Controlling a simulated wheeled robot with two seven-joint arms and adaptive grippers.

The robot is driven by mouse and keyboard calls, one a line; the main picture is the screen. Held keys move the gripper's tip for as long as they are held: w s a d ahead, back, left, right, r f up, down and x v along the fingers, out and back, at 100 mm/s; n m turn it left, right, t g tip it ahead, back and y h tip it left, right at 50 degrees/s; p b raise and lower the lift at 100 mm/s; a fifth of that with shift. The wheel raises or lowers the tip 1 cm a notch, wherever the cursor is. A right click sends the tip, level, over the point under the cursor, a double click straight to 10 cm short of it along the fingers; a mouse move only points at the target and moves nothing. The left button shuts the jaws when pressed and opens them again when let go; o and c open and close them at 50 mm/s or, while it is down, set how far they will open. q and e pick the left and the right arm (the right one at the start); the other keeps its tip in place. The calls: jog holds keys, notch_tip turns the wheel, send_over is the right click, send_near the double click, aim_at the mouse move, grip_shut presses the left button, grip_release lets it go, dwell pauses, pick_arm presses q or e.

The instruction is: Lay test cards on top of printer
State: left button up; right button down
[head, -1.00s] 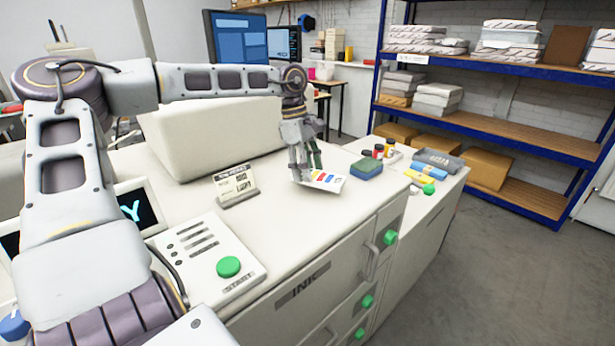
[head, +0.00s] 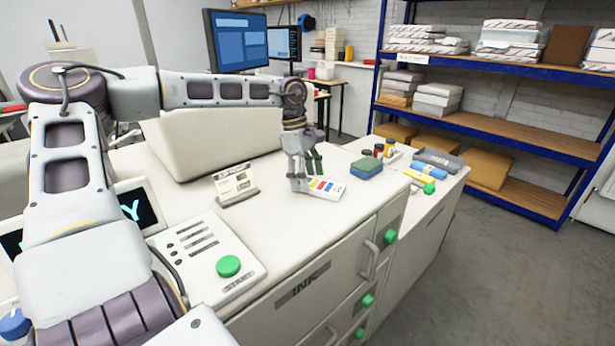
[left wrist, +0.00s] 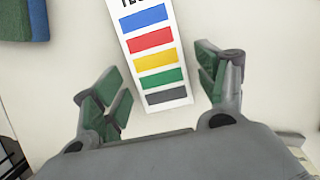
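The test cards (head: 326,188) show as a white card block with colour bars. They appear to lie flat on the white top of the printer (head: 275,215), near its front edge. In the left wrist view the cards (left wrist: 151,52) show blue, red, yellow, green and grey bars and part of a printed word. My left gripper (head: 306,182) is just above the near end of the cards. Its green-padded fingers are spread, one on each side, with gaps to the card in the left wrist view (left wrist: 160,80). My right gripper is not in view.
A small printed sign (head: 235,184) stands left of the cards. A blue-green sponge (head: 366,169) lies to the right, with small ink bottles (head: 378,151) behind it. A control panel with a green button (head: 228,266) is at front left. Printer top between is clear.

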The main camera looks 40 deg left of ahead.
pick_arm(q)
jog(key=shift+r, duration=0.15)
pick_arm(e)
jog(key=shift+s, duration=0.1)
pick_arm(q)
jog(key=shift+a+r, duration=0.15)
jog(key=shift+r, duration=0.4)
jog(key=v, duration=1)
jog(key=shift+r+p, duration=0.35)
jog(key=shift+r, duration=0.1)
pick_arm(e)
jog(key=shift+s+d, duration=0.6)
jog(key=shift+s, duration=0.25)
pick_arm(q)
jog(key=shift+a, duration=0.1)
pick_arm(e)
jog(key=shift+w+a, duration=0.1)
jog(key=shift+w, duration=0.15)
pick_arm(q)
jog(key=shift+s, duration=0.1)
